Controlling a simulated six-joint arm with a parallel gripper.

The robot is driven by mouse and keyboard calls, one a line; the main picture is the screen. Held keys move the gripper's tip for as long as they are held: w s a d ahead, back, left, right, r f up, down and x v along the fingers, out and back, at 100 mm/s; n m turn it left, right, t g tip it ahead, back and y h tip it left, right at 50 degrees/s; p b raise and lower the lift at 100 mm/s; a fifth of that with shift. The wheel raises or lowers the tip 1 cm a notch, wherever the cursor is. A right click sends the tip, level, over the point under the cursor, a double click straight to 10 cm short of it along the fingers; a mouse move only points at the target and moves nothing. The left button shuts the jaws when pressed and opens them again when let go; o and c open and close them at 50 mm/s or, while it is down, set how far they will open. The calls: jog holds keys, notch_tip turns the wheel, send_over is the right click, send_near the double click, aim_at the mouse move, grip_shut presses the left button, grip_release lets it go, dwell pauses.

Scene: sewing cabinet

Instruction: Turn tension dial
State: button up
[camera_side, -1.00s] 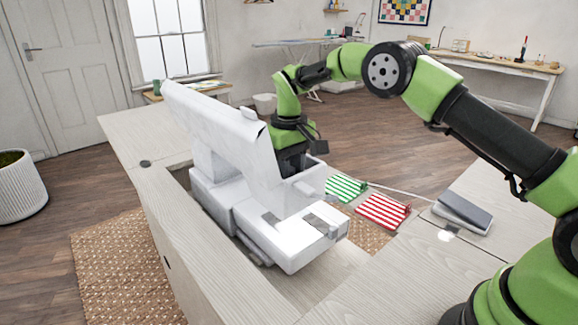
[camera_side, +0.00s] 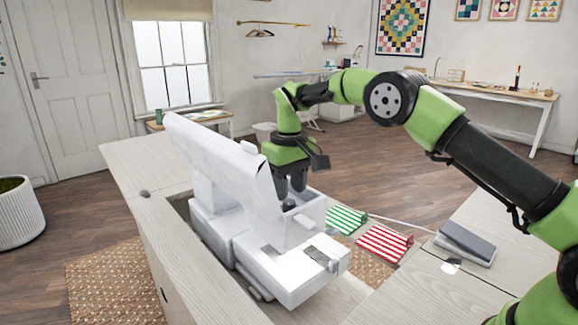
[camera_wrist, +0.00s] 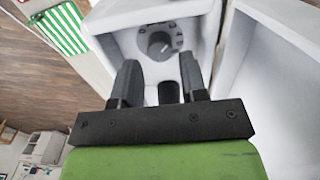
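The white sewing machine (camera_side: 222,160) stands in a cut-out of the pale wooden cabinet. A round grey dial (camera_wrist: 159,46) with marks around it is on a white face of the machine in the wrist view. My gripper (camera_wrist: 160,68) is open, with its two dark fingers apart and the dial just beyond their tips. A short black cylinder (camera_wrist: 168,93) shows between the fingers; I cannot tell what it belongs to. In the side view my gripper (camera_side: 290,188) points down beside the machine's arm, close above its body. I cannot tell whether the fingers touch anything.
Green-striped (camera_side: 346,219) and red-striped (camera_side: 385,243) pieces lie right of the machine. A grey box-like object (camera_side: 465,243) rests on the right part of the cabinet top, with a white cable nearby. The machine's arm stands close to my gripper's left.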

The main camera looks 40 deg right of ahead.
notch_tip(320, 180, up, 7)
dwell(0.3)
dwell(0.4)
notch_tip(320, 180, up, 8)
jog(key=r+t, duration=0.1)
jog(key=t, duration=0.1)
send_over(289, 202)
jog(key=s, duration=0.5)
jog(key=s+r+m+t+y, duration=0.1)
jog(key=s+r, duration=0.3)
jog(key=s, duration=0.4)
jog(key=s+a+f+m+t, duration=0.1)
jog(key=s+f+t, duration=0.1)
jog(key=s, duration=0.6)
jog(key=s+a+f+m+t+y, duration=0.1)
jog(key=s+f+m+t, duration=0.1)
jog(key=s, duration=0.6)
jog(key=shift+f, duration=0.55)
